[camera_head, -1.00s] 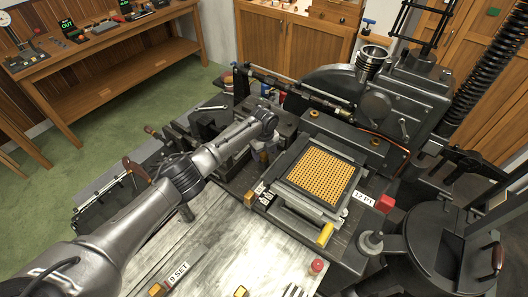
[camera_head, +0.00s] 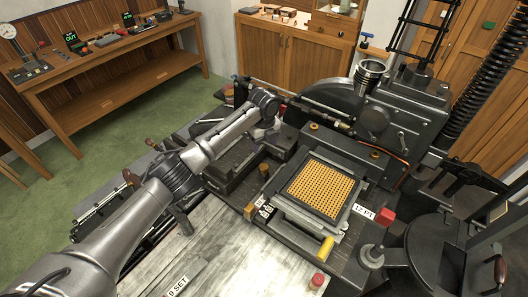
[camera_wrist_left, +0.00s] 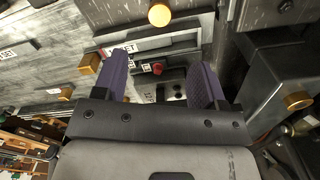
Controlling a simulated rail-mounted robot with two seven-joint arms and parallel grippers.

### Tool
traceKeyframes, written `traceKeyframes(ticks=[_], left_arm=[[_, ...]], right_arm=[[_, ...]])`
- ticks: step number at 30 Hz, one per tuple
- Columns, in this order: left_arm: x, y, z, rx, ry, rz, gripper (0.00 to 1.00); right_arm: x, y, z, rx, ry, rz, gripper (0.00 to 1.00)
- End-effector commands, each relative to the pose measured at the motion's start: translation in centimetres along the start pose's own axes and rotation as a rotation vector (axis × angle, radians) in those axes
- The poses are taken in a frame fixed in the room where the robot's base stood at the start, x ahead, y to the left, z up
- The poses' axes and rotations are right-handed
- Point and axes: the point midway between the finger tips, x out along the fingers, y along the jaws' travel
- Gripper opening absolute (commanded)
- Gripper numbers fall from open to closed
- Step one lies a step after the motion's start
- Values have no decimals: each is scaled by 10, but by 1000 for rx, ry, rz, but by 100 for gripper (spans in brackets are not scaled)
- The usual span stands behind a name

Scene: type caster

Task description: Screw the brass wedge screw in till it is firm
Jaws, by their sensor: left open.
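My left gripper (camera_head: 266,136) hangs at the middle of the casting machine, left of the gold-dotted matrix case (camera_head: 320,189). In the left wrist view its two purple fingers (camera_wrist_left: 160,82) are spread apart with nothing held between them. A round brass knob (camera_wrist_left: 159,15) lies beyond the fingertips, at the top of that view. A small red knob (camera_wrist_left: 158,69) shows between the fingers. A brass block (camera_wrist_left: 90,63) is beside the left finger. I cannot tell for certain which brass part is the wedge screw.
A yellow handle (camera_head: 325,248) and a red block (camera_head: 385,215) stick up at the machine's front. The grey metal table (camera_head: 215,245) at the front is mostly bare. A round dark pot (camera_head: 440,255) stands at the right. A wooden bench (camera_head: 110,75) is at the back left.

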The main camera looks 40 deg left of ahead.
Motion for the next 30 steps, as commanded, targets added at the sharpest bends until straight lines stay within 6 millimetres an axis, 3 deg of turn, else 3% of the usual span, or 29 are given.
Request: traceKeyframes(ticks=[9, 30], left_arm=[[-21, 0, 0, 0, 0, 0, 65], [-21, 0, 0, -1, 0, 1, 65]], right_arm=[[0, -1, 0, 3, 0, -2, 43], [0, -2, 0, 8, 1, -5, 43]])
